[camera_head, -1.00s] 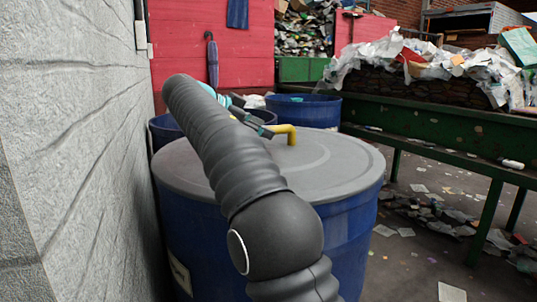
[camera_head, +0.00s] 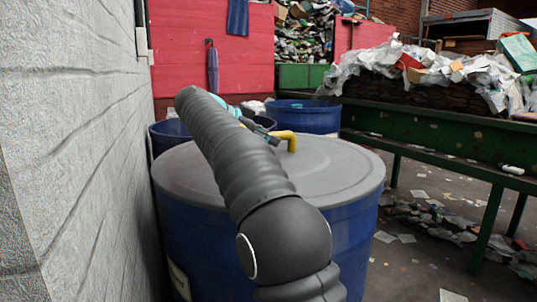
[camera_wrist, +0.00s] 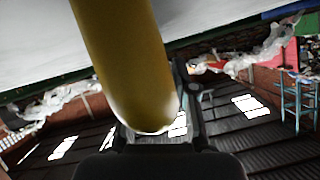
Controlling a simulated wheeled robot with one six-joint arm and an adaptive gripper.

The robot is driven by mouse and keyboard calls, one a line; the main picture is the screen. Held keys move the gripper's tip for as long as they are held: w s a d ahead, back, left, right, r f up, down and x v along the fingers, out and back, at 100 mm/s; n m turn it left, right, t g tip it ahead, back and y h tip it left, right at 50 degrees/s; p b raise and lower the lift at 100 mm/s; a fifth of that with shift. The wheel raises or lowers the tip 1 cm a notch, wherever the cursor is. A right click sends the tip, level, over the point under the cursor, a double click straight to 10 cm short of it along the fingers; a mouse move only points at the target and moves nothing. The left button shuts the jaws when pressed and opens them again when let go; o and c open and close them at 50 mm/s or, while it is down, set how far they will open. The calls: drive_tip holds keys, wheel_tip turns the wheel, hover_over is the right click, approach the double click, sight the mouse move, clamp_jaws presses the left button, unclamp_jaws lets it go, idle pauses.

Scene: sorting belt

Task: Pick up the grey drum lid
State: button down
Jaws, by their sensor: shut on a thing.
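The grey drum lid (camera_head: 335,172) is a wide round disc on top of the big blue drum (camera_head: 350,225). No gap shows between its rim and the drum. Its yellow bent handle (camera_head: 291,142) stands up near the far part of the lid. My gripper (camera_head: 274,136) is shut on the handle, with my dark arm reaching over the lid and hiding its middle. In the wrist view the yellow handle (camera_wrist: 125,60) fills the centre, with a dark finger of my gripper (camera_wrist: 180,100) beside it. The pale lid underside or top (camera_wrist: 35,40) shows behind; which face is unclear.
A grey wall (camera_head: 75,150) stands close on the left. Another blue drum (camera_head: 308,117) is behind. A green sorting belt (camera_head: 440,130) heaped with rubbish runs along the right. Litter lies on the floor between belt and drum.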

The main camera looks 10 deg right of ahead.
drive_tip(key=shift+r, duration=0.25)
